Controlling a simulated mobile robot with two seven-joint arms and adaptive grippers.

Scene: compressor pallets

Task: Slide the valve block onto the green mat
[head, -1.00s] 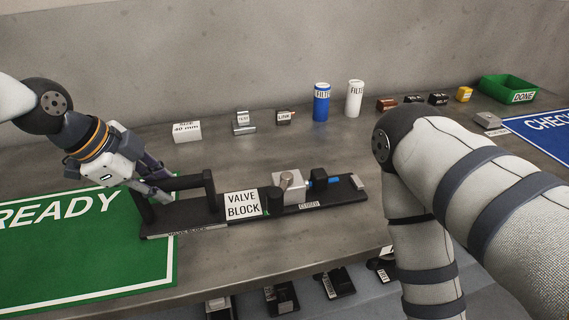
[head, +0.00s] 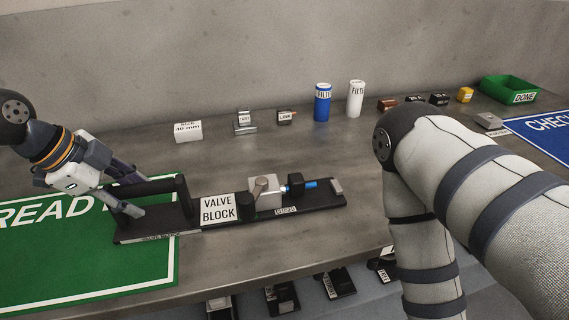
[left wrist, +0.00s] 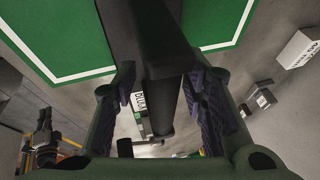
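The valve block (head: 218,208) is a long black base with a white label, a grey cube fitting with a round knob, and a blue-tipped black part. A black bar handle (head: 165,186) stands at its left end. That end lies over the right edge of the green mat (head: 90,278); the rest is on the grey table. My right gripper is out of view.
My right arm fills the right side of the head view. At the back stand a white box (head: 188,131), small parts, blue (head: 322,102) and white filters (head: 355,98), and a green bin (head: 508,89). A blue mat (head: 545,130) lies at right. The mat's visible front is clear.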

